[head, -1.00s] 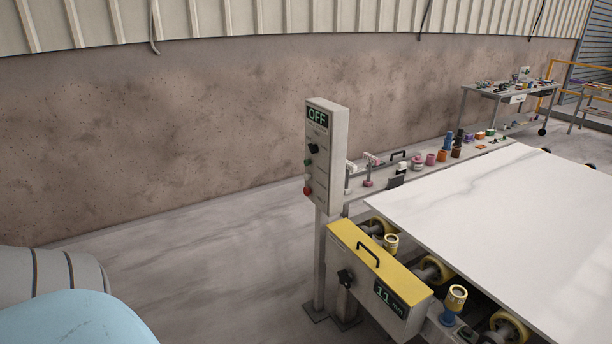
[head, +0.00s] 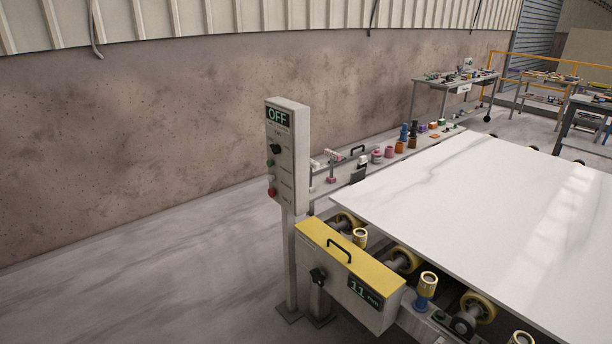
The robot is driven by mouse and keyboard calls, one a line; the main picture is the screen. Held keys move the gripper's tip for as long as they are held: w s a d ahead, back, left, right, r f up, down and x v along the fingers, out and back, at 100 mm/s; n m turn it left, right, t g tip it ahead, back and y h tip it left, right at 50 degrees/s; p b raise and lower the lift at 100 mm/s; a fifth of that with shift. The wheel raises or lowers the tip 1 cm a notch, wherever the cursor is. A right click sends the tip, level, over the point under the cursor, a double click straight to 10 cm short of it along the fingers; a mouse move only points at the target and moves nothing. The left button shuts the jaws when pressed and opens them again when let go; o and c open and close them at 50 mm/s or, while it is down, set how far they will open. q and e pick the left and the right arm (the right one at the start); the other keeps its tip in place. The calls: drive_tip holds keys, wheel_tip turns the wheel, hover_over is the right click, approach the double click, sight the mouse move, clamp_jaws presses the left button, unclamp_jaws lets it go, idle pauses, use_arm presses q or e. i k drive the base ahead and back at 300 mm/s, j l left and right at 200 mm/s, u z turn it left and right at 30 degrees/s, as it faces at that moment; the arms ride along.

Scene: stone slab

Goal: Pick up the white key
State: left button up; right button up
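I cannot make out a white key in the head view. Small pale and coloured items stand on the narrow grey shelf (head: 340,178) behind the slab, too small to tell apart surely. Neither of my grippers is in view.
A large white stone slab (head: 480,190) lies on a roller conveyor with yellow rollers (head: 403,259). A grey control box (head: 287,155) reading OFF stands at its left corner, above a yellow-topped box (head: 350,270) reading 11 mm. A cluttered table (head: 456,80) stands far back. Floor at left is clear.

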sight(315, 164)
drive_tip(key=i+j+u, duration=0.4)
drive_tip(key=i, duration=0.3)
drive_tip(key=i+j+u, duration=0.15)
drive_tip(key=i+u, duration=0.25)
drive_tip(key=i, duration=0.25)
drive_tip(key=i+l+u, duration=0.1)
drive_tip(key=i+u, duration=0.3)
drive_tip(key=i, duration=0.35)
drive_tip(key=i+j+z, duration=0.15)
drive_tip(key=i, duration=1.45)
drive_tip(key=i+z, duration=0.4)
drive_tip(key=i+j+z, duration=0.1)
drive_tip(key=i+z, duration=0.25)
drive_tip(key=i+j+z, duration=0.2)
drive_tip(key=i+z, duration=0.35)
drive_tip(key=z, duration=0.25)
drive_tip(key=i+j+z, duration=0.1)
drive_tip(key=z, duration=0.25)
drive_tip(key=i+j+z, duration=0.1)
drive_tip(key=z, duration=0.3)
drive_tip(key=i+j+z, duration=0.15)
drive_tip(key=z, duration=0.2)
drive_tip(key=i+j+z, duration=0.15)
drive_tip(key=z, duration=0.3)
drive_tip(key=i+j+z, duration=0.1)
drive_tip(key=z, duration=0.35)
drive_tip(key=j+z, duration=0.35)
drive_tip(key=z, duration=0.15)
drive_tip(key=i, duration=0.05)
